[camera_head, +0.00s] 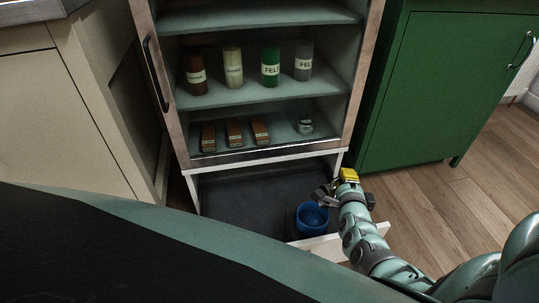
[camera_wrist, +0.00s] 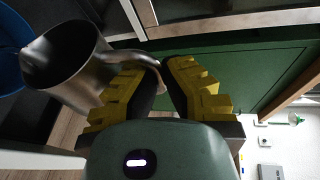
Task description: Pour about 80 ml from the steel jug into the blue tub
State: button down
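The steel jug (camera_wrist: 88,78) is large in the wrist view, with its dark open mouth toward the upper left. My gripper (camera_wrist: 158,72) has its yellow-padded fingers closed around the jug's handle. In the head view my gripper (camera_head: 343,184) is at the open drawer, and the jug (camera_head: 325,191) is a small grey shape beside it, partly hidden. The jug looks tilted toward the blue tub (camera_head: 312,219), which stands in the drawer just below it. The tub's rim (camera_wrist: 10,58) also shows at the wrist view's left edge. I cannot make out a stream or the liquid levels.
The open drawer (camera_head: 245,200) has a dark floor, clear on its left. Above it, a cabinet shelf (camera_head: 225,95) holds several labelled jars, with small boxes below. A green cabinet (camera_head: 435,90) stands to the right. Wooden floor (camera_head: 470,195) is free at right.

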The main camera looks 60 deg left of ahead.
jog(key=shift+w+f+b, duration=0.2)
jog(key=shift+f+b, duration=0.05)
jog(key=shift+b, duration=0.2)
jog(key=w+f+m+b, duration=0.1)
jog(key=b, duration=0.2)
jog(key=w+f+m+g+b, duration=0.1)
jog(key=w+b, duration=0.1)
jog(key=b, duration=0.1)
jog(key=shift+w+d+f+g+b, duration=0.15)
jog(key=shift+w+g+b, duration=0.1)
jog(key=shift+g+b, duration=0.05)
jog(key=shift+w+m+g+b, duration=0.35)
jog(key=shift+m+b, duration=0.15)
jog(key=shift+b, duration=0.15)
jog(key=shift+w+r, duration=0.1)
jog(key=shift+r, duration=0.15)
jog(key=shift+w+f+m+b, duration=0.15)
jog(key=shift+f+m+b, duration=0.3)
jog(key=shift+b, duration=0.3)
jog(key=w+f+m+g+b, duration=0.1)
jog(key=b, duration=0.2)
jog(key=shift+d, duration=0.1)
jog(key=shift+f+b, duration=0.15)
jog(key=shift+b, duration=0.25)
jog(key=shift+w, duration=0.1)
